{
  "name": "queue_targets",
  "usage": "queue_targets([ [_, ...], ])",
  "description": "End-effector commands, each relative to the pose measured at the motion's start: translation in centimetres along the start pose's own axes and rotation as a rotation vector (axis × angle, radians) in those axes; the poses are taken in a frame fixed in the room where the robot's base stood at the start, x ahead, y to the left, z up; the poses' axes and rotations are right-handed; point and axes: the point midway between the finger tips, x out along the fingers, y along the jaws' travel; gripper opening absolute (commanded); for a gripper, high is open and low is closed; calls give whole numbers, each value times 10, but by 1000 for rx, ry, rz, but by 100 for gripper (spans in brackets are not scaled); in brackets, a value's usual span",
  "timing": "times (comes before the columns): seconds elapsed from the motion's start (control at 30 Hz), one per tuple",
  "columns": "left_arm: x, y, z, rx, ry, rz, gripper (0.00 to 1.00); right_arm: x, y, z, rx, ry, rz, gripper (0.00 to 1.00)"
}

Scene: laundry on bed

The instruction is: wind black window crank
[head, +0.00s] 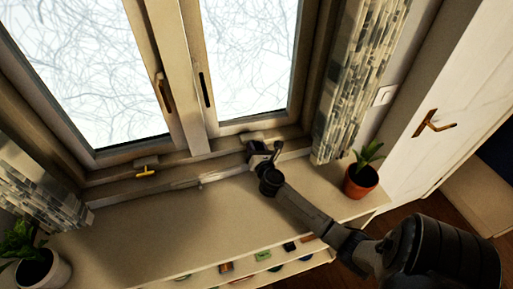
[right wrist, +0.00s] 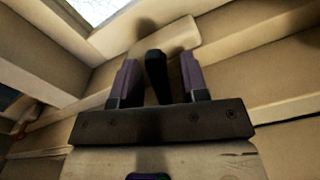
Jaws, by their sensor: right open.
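The black window crank (right wrist: 155,75) shows in the right wrist view as a dark upright handle. It stands between the two purple-grey fingers of my right gripper (right wrist: 159,68), with a narrow gap visible on each side. The gripper is open around it. In the head view my right gripper (head: 264,150) is at the lower window frame under the right pane, beside a pale crank mount (head: 258,136). The crank itself is hard to make out there, behind the gripper. My left gripper is not in view.
A yellow crank (head: 146,172) sits on the frame under the left pane. A potted plant (head: 361,180) stands on the sill right of my right arm, another plant (head: 33,266) at the far left. A patterned curtain (head: 350,85) hangs at right. The sill (head: 165,222) between is clear.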

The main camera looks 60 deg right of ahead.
Motion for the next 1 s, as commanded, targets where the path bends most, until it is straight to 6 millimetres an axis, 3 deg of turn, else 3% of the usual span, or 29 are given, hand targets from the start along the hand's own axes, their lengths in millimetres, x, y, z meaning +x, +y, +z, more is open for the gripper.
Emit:
queue_targets([
  [0.07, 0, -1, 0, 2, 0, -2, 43, 0, 0, 0, 0, 0, 0, 40],
  [0.5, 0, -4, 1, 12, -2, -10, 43, 0, 0, 0, 0, 0, 0, 0],
  [0.77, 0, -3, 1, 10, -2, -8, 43, 0, 0, 0, 14, 0, -1, 0],
  [1.0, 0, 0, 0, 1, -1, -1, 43, 0, 0, 0, 125, -2, -3, 0],
])
